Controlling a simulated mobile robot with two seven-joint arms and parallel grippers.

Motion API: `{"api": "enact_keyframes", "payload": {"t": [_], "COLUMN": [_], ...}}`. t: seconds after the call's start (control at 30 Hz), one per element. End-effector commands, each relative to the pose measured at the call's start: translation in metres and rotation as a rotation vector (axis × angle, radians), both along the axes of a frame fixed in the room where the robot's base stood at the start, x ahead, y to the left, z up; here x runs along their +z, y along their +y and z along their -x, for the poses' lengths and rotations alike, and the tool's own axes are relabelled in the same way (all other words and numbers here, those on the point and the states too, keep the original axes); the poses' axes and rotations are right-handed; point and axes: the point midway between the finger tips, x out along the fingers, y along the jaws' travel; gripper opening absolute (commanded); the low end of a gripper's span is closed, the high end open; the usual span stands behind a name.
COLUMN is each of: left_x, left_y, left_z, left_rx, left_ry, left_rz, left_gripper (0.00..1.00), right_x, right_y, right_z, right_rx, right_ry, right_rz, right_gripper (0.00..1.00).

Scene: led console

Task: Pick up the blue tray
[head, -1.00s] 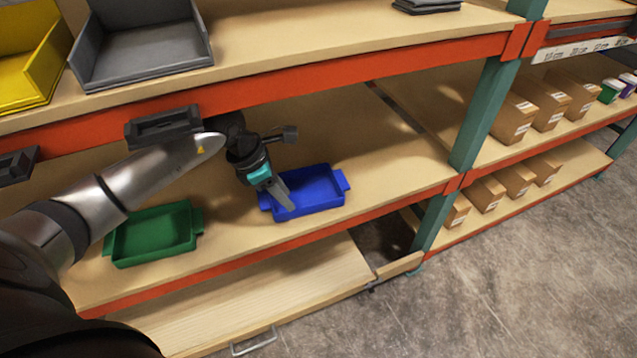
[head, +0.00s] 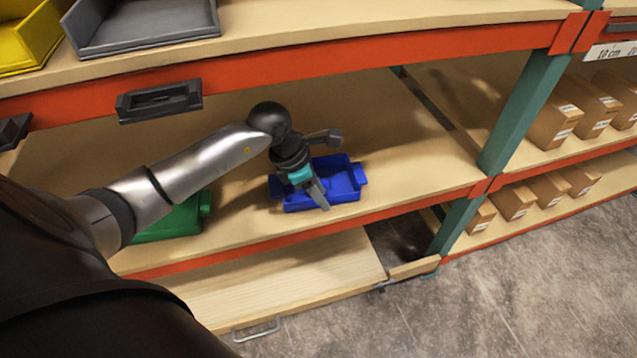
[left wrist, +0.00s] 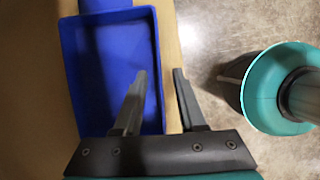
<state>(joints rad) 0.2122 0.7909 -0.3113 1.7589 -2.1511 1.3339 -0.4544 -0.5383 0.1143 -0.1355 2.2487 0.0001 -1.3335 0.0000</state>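The blue tray (head: 345,184) sits on the middle shelf with a tab handle at each end. My left gripper (head: 319,196) is over its front side, pointing down. In the left wrist view, the tray (left wrist: 88,75) lies below the gripper. The left gripper's fingers (left wrist: 161,75) are apart there, one over the tray's inside and one past its side wall, with nothing gripped. Whether the fingers touch the wall cannot be told. My right gripper does not show.
A green tray (head: 178,222) stands left on the same shelf, partly behind my left arm. The orange shelf beam (head: 400,203) runs along the front, and a teal post (head: 520,115) stands to the right. The upper shelf (head: 330,25) hangs above my arm.

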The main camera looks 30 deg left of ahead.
Motion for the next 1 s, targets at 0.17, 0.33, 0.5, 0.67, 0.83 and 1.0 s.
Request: {"api": "enact_keyframes", "payload": {"t": [0.17,0.33,0.5,0.67,0.83,1.0], "left_x": [-0.0027,-0.0023,-0.0022,-0.0022,-0.0022,-0.0022], "left_y": [-0.0012,-0.0012,-0.0012,-0.0012,-0.0011,-0.0011], "left_z": [0.0004,0.0002,0.0002,0.0002,0.0002,0.0001], "left_rx": [0.0,0.0,0.0,0.0,0.0,0.0], "left_ry": [-0.001,-0.001,0.0,0.0,-0.001,-0.001], "left_rz": [-0.001,-0.001,0.0,0.0,-0.001,-0.001], "left_gripper": [0.4,0.4,0.21,0.03,0.0,0.0], "right_x": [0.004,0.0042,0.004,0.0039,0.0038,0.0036], "right_y": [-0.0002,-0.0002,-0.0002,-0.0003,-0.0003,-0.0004], "right_z": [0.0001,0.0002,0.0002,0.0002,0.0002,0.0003], "right_rx": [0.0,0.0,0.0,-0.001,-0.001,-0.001], "right_ry": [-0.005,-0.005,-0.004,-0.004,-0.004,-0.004], "right_rz": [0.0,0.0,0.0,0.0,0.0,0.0], "right_gripper": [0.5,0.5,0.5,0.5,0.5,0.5]}}
